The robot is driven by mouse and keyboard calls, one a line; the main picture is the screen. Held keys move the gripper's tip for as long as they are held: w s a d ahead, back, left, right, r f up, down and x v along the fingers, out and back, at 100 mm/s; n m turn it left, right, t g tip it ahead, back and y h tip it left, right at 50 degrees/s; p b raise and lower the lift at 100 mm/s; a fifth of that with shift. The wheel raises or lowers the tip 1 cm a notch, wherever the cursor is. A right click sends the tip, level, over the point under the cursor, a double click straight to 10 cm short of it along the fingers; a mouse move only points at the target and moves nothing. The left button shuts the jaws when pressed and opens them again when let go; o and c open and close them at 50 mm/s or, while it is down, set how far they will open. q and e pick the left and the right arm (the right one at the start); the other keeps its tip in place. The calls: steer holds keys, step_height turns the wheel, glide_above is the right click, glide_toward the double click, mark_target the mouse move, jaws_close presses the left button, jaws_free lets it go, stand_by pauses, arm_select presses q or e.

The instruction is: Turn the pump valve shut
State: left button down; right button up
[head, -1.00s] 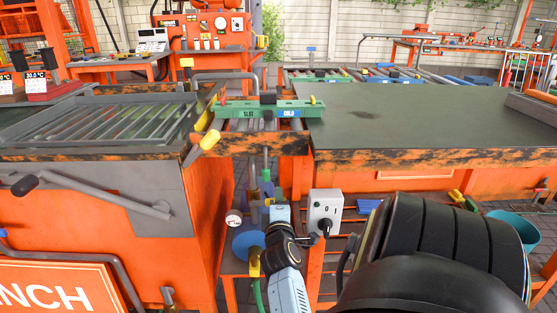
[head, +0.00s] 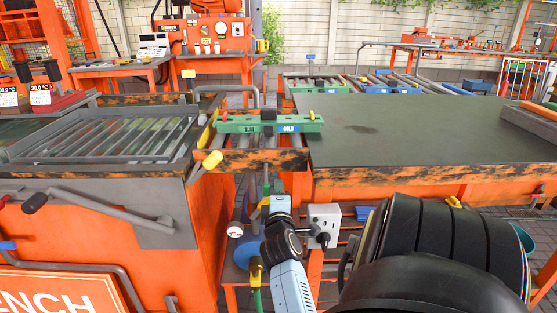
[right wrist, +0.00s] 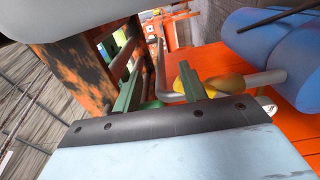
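My right gripper (head: 270,200) reaches down into the gap between the two benches. In the right wrist view its two fingers (right wrist: 160,88) stand apart, with a grey pipe showing between them. A yellow valve handle (right wrist: 218,84) sits at the right finger, partly behind it; I cannot tell whether they touch. The blue pump (right wrist: 262,50) lies to its upper right. In the head view the pump (head: 246,252) is left of my right wrist, with a yellow handle (head: 256,272) and a green hose below. My left gripper is not in view.
A grey switch box (head: 324,226) stands close right of my right gripper. A round gauge (head: 237,230) is left of it. A green bar (head: 262,124) crosses the gap above. Bench edges (head: 205,175) and (head: 420,171) the right bench edge bound the gap.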

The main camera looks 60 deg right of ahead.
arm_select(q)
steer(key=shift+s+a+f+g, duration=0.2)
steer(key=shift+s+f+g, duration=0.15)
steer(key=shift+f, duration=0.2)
